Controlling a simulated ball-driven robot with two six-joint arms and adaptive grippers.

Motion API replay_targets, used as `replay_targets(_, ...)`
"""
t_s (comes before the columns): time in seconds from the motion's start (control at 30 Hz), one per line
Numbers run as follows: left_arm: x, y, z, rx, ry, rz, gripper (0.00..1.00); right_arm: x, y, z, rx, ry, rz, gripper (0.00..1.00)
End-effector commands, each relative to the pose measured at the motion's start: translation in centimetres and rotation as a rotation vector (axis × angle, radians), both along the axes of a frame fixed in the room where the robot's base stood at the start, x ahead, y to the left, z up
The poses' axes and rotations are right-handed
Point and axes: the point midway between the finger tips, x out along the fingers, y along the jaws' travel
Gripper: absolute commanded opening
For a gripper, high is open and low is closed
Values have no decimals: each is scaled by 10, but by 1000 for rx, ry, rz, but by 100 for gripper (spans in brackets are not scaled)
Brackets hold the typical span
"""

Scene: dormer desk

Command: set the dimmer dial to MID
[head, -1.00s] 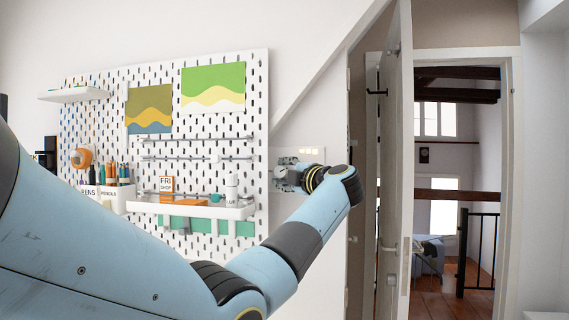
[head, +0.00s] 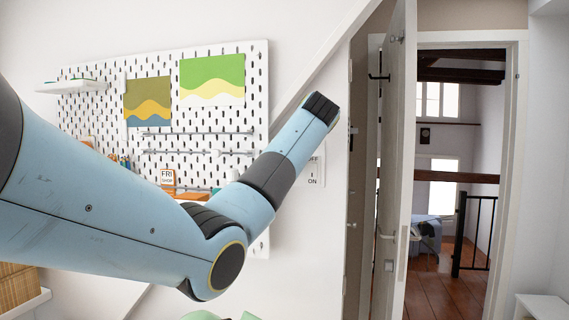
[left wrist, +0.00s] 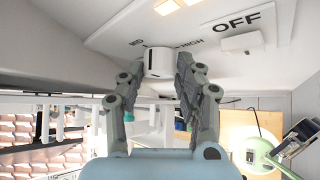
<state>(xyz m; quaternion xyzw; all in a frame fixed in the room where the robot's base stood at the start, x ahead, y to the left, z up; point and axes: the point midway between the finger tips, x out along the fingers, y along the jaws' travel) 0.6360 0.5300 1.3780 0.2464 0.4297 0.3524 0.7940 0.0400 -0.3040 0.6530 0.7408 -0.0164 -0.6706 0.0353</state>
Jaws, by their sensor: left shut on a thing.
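The white dimmer dial (left wrist: 158,62) stands out from a pale wall plate in the left wrist view. A short dark mark shows on its side facing the camera. The partly covered lettering beside it seems to read MID on the left and HIGH on the right; I cannot tell exactly which the dial points to. My left gripper (left wrist: 160,72) has one finger on each side of the dial and is shut on it. In the head view my left arm hides the gripper and the dial. My right gripper is in neither view.
A switch plate (head: 316,172) lettered ON shows right of my arm; its rocker (left wrist: 242,42) sits by the word OFF in the wrist view. A pegboard (head: 219,116) with pictures and rails hangs to the left. An open door (head: 397,150) stands to the right.

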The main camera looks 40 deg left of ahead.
Motion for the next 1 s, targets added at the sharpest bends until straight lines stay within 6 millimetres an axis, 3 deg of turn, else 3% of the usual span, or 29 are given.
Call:
replay_targets(0.33,-1,1,-2,-134,-67,0,2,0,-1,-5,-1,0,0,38)
replay_targets(0.9,-1,1,-2,-160,-80,1,2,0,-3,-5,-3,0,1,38)
replay_targets(0.93,-1,1,-2,-160,-80,1,37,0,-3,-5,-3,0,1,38)
replay_targets(1.0,-1,1,-1,-160,-80,0,44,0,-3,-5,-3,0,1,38)
